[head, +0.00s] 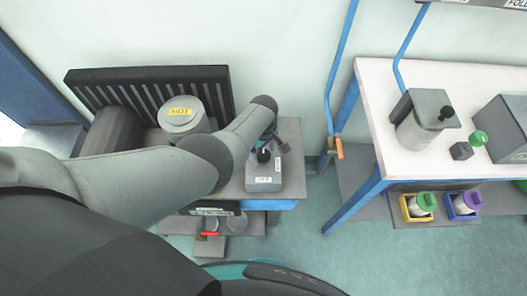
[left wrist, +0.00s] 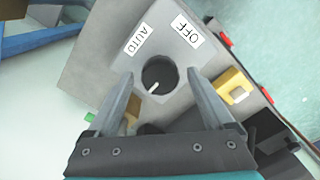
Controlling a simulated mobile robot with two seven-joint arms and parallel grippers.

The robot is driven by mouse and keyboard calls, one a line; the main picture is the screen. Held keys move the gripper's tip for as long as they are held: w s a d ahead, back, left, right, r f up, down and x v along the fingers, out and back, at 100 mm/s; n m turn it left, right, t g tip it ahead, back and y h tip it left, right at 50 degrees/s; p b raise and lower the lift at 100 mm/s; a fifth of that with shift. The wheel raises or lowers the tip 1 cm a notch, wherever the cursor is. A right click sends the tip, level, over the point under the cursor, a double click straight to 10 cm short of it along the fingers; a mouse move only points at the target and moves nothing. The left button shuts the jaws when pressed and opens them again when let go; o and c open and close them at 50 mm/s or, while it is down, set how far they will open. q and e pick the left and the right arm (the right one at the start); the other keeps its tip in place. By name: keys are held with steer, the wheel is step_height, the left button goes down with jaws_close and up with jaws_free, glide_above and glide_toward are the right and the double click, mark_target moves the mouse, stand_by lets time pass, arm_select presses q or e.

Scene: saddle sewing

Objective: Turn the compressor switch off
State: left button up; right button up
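The compressor switch is a dark round knob (left wrist: 160,75) on a grey box (left wrist: 100,60). White labels OFF (left wrist: 187,32) and AUTO (left wrist: 137,40) are above it in the left wrist view. A white mark on the knob points to the lower left there, away from the OFF label. In the head view the grey switch box (head: 264,185) stands at the right of the compressor bench. My left gripper (head: 273,146) is over the box. In the left wrist view its two fingers (left wrist: 160,78) are apart, one on each side of the knob; contact is unclear. My right gripper is not in view.
A canister marked HOT (head: 183,115) and a black finned panel (head: 150,80) stand behind my left arm. A white table (head: 375,85) with a grey-lidded container (head: 420,125) is on the right. A blue hose with an orange end (head: 339,148) hangs between. A yellow part (left wrist: 233,85) sits beside the knob.

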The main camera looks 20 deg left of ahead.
mark_target(263, 155)
arm_select(q)
steer(key=shift+r+p, duration=0.45)
steer(key=shift+r, duration=0.05)
step_height(263, 155, up, 14)
steer(key=p, duration=0.7)
steer(key=shift+p, duration=0.4)
steer(key=shift+s, duration=0.1)
